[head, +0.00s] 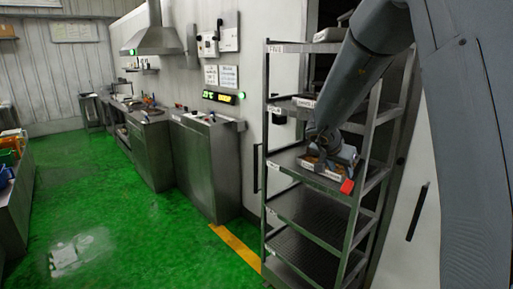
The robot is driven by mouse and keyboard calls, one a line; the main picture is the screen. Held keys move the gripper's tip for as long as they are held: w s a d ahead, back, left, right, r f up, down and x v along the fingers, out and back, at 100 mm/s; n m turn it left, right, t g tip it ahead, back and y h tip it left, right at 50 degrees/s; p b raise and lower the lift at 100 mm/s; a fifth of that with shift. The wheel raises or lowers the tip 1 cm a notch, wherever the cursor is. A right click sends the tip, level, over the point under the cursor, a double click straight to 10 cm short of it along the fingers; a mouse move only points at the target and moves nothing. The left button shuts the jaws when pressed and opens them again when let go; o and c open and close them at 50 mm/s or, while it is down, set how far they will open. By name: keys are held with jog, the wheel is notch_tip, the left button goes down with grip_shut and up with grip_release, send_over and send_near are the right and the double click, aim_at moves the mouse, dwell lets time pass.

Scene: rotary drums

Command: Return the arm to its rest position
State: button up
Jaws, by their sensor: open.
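My arm comes down from the upper right in the head view. My gripper (325,160) is at its end, in front of the metal shelf rack (265,150). It is open and sits just above or at a small tray (325,171) with brownish contents on a middle shelf. I cannot tell whether the gripper touches the tray. The fingertips are small and partly hidden by the wrist.
The rack's uprights and shelves stand close around my gripper. Another tray (305,102) is on a higher shelf; lower shelves look empty. A steel cabinet (205,165) stands to the left. The green floor (130,225) is open at left.

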jog(key=s+a+f+n+t+y+b, duration=0.1)
jog(key=s+a+f+n+y+b, duration=0.7)
jog(key=a, duration=0.6)
jog(key=s+f+g+h, duration=0.1)
jog(key=s+f, duration=0.4)
jog(key=s, duration=0.5)
jog(key=s+d+f+n+g+h, duration=0.1)
jog(key=s+f+g, duration=0.3)
jog(key=s, duration=0.6)
jog(key=shift+s+f+n+g+b, duration=0.3)
jog(key=shift+s+f+b, duration=0.15)
jog(key=shift+f, duration=0.25)
jog(key=shift+w, duration=0.1)
jog(key=shift+c, duration=0.2)
